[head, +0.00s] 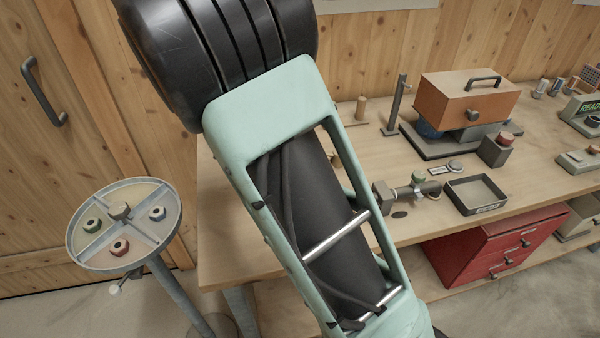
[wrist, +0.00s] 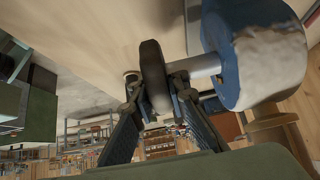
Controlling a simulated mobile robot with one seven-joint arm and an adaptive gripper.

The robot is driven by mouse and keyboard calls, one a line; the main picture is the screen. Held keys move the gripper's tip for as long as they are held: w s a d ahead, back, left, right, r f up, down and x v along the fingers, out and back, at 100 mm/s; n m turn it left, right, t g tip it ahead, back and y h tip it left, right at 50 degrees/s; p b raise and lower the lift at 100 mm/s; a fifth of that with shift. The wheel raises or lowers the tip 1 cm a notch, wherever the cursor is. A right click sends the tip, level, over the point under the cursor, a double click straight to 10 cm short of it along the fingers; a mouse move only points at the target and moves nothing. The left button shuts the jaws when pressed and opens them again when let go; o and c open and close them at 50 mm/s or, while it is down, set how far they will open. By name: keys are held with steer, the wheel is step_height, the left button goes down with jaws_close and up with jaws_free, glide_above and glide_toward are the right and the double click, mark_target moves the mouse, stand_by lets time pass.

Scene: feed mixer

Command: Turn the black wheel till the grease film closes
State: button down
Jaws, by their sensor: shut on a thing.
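In the wrist view, the black wheel (wrist: 152,72) stands edge-on between the two fingers of my gripper (wrist: 157,92). The fingers are shut on it, one on each side. A pale shaft runs right from the wheel to a blue drum (wrist: 222,50). A grey-white, rough-looking patch (wrist: 272,58) covers the drum's near face; I cannot tell whether this is the grease film or whether it is closed. In the head view, I cannot make out the wheel, the drum's face or my gripper; my arm covers the middle.
The head view shows a wooden bench (head: 355,128) with an orange box (head: 470,98), a black tray (head: 476,208) and a small valve-like fitting (head: 418,190). A red drawer cabinet (head: 490,250) stands underneath. A round divided stand (head: 80,240) is at left.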

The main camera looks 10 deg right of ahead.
steer(key=h+b, duration=0.1)
steer(key=h, duration=0.1)
steer(key=h+b, duration=0.1)
steer(key=b, duration=0.1)
steer(key=h+b, duration=0.1)
steer(key=h, duration=0.1)
steer(key=shift+a+f+h+b, duration=0.3)
steer(key=shift+f+b, duration=0.05)
steer(key=h+b, duration=0.3)
steer(key=shift+a+r, duration=0.1)
steer(key=shift+r, duration=0.05)
steer(key=shift+h, duration=0.3)
steer(key=c, duration=1.9)
jaws_free()
steer(key=a, duration=0.7)
steer(key=shift+a+r, duration=0.2)
steer(key=shift+r, duration=0.05)
